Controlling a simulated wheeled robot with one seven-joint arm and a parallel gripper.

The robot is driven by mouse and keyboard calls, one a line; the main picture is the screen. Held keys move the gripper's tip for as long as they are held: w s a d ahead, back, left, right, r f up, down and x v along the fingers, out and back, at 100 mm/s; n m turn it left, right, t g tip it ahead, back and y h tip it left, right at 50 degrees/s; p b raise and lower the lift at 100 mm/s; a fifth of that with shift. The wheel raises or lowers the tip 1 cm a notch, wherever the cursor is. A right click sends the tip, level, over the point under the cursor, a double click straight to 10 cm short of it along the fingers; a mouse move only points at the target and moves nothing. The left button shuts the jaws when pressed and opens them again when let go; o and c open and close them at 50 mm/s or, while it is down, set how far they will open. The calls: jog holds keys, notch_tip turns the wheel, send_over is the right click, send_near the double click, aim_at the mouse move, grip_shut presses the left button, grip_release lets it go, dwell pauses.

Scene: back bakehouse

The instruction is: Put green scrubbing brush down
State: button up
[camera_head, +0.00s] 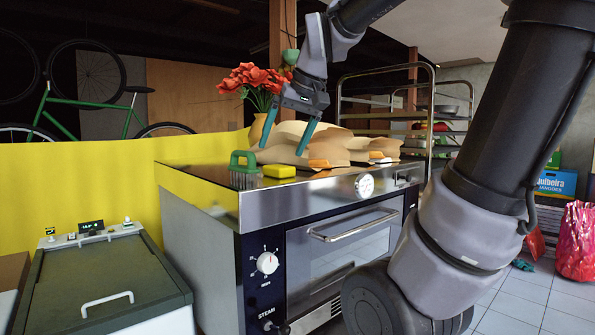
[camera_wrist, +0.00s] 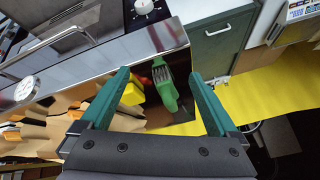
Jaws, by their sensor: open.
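The green scrubbing brush (camera_head: 242,158) stands on the oven top (camera_head: 222,196) near its left front corner, bristles down and handle up. In the wrist view the brush (camera_wrist: 168,92) shows between my two fingers, farther off than the fingertips. My gripper (camera_head: 284,147) is open, with its teal fingers pointing down. In the head view it hangs up and to the right of the brush, and I see no contact between them. The fingers also show wide apart and empty in the wrist view (camera_wrist: 158,76).
A yellow sponge (camera_head: 279,171) lies right beside the brush. Several brown paper bags (camera_head: 330,146) crowd the oven top to the right. A vase of red flowers (camera_head: 255,88) stands behind. A grey chest with a handle (camera_head: 100,283) is lower left, before a yellow partition (camera_head: 75,173).

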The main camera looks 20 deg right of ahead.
jog(key=s+f+m+t, duration=0.1)
jog(key=s+f+m, duration=0.2)
jog(key=s+f, duration=0.3)
jog(key=shift+s+d, duration=0.3)
jog(key=shift+s, duration=0.85)
jog(key=shift+f, duration=0.1)
